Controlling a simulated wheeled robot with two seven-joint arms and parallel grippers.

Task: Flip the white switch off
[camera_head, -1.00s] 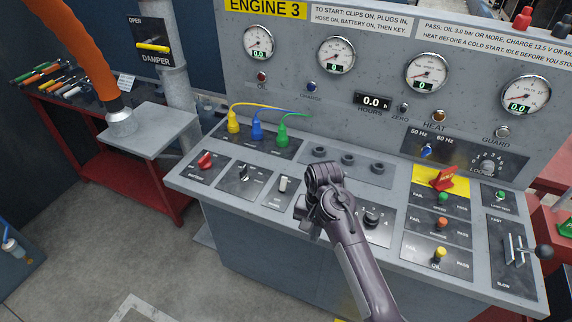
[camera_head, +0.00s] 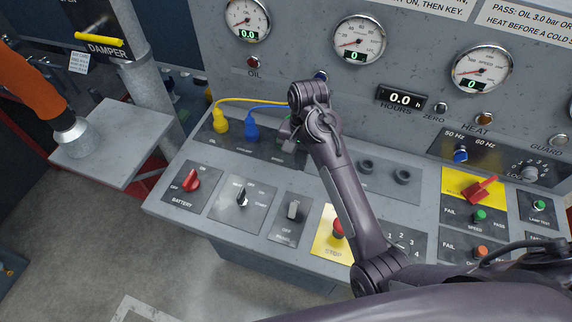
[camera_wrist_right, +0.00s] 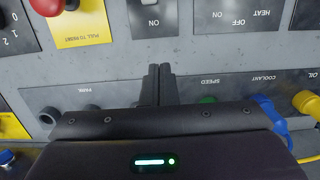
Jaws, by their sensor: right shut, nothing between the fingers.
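The white switch (camera_head: 292,210) is a small pale rocker on a dark plate in the lower row of the sloped console, between the start switch and the yellow stop plate. Its lever appears raised toward the far side. In the right wrist view, its plate (camera_wrist_right: 165,22) with an ON label shows at the top edge. My right gripper (camera_head: 288,144) is above the console, beyond the switch and beside the coloured plugs, apart from the switch. Its fingers (camera_wrist_right: 158,70) are together and empty. My left gripper is out of view.
Yellow (camera_head: 221,122) and blue (camera_head: 251,130) plugs with cables stand left of my right gripper; the green plug is mostly hidden. A red stop button (camera_head: 338,228) is right of the switch, and a red battery knob (camera_head: 191,180) is to the left.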

